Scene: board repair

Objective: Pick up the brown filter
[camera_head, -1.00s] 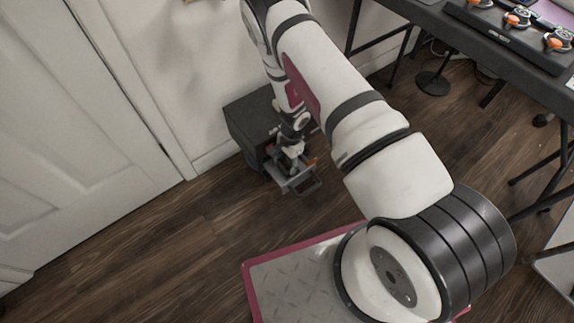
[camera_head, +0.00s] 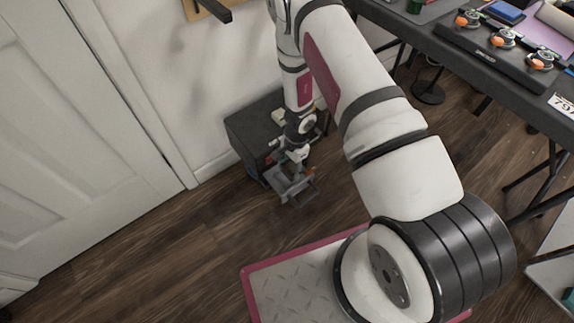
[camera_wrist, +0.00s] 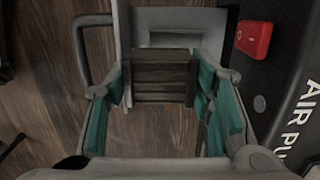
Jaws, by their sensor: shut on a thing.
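The brown filter (camera_wrist: 163,77) is a dark brown slatted block between the teal finger pads of my gripper (camera_wrist: 158,88) in the wrist view. Both pads appear to touch its sides, so my gripper is shut on it. A grey tray (camera_wrist: 181,20) with a handle lies right behind and around its far side; I cannot tell whether the filter is clear of it. In the head view my gripper (camera_head: 294,170) is low, at the tray (camera_head: 296,191) in front of the dark air purifier (camera_head: 245,128). The filter cannot be made out there.
A red switch (camera_wrist: 254,39) is on the purifier, close to the right finger. The purifier stands against the white wall. A black table (camera_head: 471,57) with tools is at the upper right. The wooden floor (camera_head: 190,245) in front is open.

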